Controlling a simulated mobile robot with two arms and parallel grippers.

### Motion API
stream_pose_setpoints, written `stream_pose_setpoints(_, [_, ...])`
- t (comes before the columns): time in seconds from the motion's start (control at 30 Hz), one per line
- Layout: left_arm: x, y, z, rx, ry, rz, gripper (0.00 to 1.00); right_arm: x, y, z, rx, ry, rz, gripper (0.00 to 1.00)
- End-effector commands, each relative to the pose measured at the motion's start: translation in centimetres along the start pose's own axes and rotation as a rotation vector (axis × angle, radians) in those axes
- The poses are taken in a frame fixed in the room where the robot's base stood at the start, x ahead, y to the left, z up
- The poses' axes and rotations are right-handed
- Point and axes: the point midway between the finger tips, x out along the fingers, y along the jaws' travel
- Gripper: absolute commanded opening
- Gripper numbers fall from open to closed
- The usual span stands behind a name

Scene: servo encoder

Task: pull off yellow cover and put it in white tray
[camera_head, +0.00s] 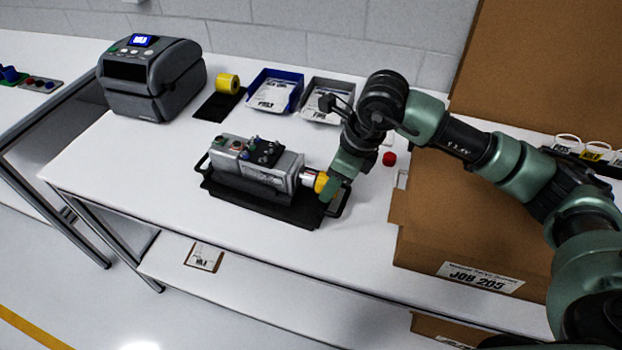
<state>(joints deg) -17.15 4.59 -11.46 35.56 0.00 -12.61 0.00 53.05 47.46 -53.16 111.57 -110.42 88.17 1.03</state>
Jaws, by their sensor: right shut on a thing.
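The yellow cover (321,182) sits at the right end of the grey servo unit (255,166), which lies on a black tray with handles (262,207). My right gripper (327,188) is shut on the yellow cover from its right side. The fingers hide part of the cover. I cannot tell whether the cover is still seated on the servo's end. No plainly white tray shows; a grey-white tray (319,117) with a labelled paper in it stands behind the servo, partly near my right arm. My left gripper is not in view.
A blue tray (271,106) stands beside the grey-white one. A label printer (151,78) and a yellow roll (228,83) are at the back left. A red cap (389,159) lies right of my wrist. An open cardboard box (468,215) fills the right side.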

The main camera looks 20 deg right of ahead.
Motion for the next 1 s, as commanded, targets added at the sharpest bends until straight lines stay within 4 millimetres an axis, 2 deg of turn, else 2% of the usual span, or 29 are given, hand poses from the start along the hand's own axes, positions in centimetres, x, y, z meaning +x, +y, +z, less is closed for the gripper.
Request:
stream_pose_setpoints(0.53, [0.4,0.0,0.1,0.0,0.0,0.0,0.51,-0.5,0.0,-1.5,0.0,0.001,-0.001,0.06])
stream_pose_setpoints(1.0, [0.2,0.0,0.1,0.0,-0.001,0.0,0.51,-0.8,0.0,-1.5,-0.001,0.0,-0.001,0.06])
